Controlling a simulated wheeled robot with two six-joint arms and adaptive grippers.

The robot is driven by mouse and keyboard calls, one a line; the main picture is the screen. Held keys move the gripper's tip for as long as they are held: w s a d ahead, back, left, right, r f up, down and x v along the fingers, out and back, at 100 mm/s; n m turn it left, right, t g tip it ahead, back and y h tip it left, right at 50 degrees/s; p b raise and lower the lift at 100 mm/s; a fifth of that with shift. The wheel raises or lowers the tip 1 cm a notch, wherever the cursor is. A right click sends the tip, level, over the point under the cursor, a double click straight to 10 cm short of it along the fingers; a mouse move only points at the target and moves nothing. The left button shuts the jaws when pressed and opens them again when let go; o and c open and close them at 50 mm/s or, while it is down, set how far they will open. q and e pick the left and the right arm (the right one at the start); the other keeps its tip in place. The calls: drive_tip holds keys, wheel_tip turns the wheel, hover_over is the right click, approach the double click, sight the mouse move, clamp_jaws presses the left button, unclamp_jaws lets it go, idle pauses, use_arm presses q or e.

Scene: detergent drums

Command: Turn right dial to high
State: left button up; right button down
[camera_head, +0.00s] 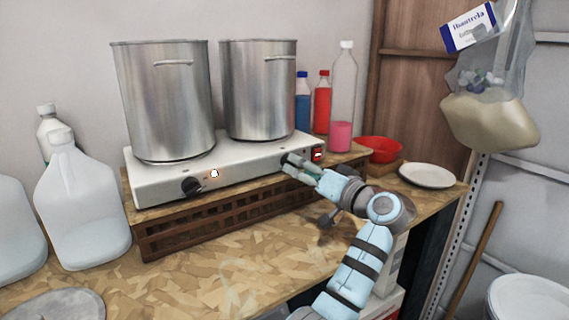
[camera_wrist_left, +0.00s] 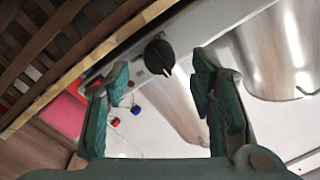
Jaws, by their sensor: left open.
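A white two-burner hot plate (camera_head: 240,176) stands on a wooden slatted rack. Its left dial (camera_head: 191,187) is black and in plain view in the head view. The right dial is hidden behind my left gripper (camera_head: 288,164) there. In the left wrist view the right dial (camera_wrist_left: 159,57) is a round black knob with a pointer bar, just beyond and between the fingertips of my open left gripper (camera_wrist_left: 155,75). The fingers look apart from it. The printing beside the dial is too small to read. My right gripper is not in view.
Two tall steel pots (camera_head: 165,105) (camera_head: 258,95) stand on the hot plate. A red switch (camera_head: 317,154) is at its right end. Bottles (camera_head: 342,100), a red bowl (camera_head: 380,150) and a white plate (camera_head: 427,176) are to the right. The front counter (camera_head: 200,285) is mostly clear.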

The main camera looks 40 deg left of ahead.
sight(295, 165)
use_arm(q)
drive_tip(key=x, duration=0.3)
drive_tip(key=shift+a, duration=0.2)
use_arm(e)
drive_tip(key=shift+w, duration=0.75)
use_arm(q)
drive_tip(key=shift+c, duration=0.7)
drive_tip(key=shift+w, duration=0.1)
drive_tip(key=c, duration=1)
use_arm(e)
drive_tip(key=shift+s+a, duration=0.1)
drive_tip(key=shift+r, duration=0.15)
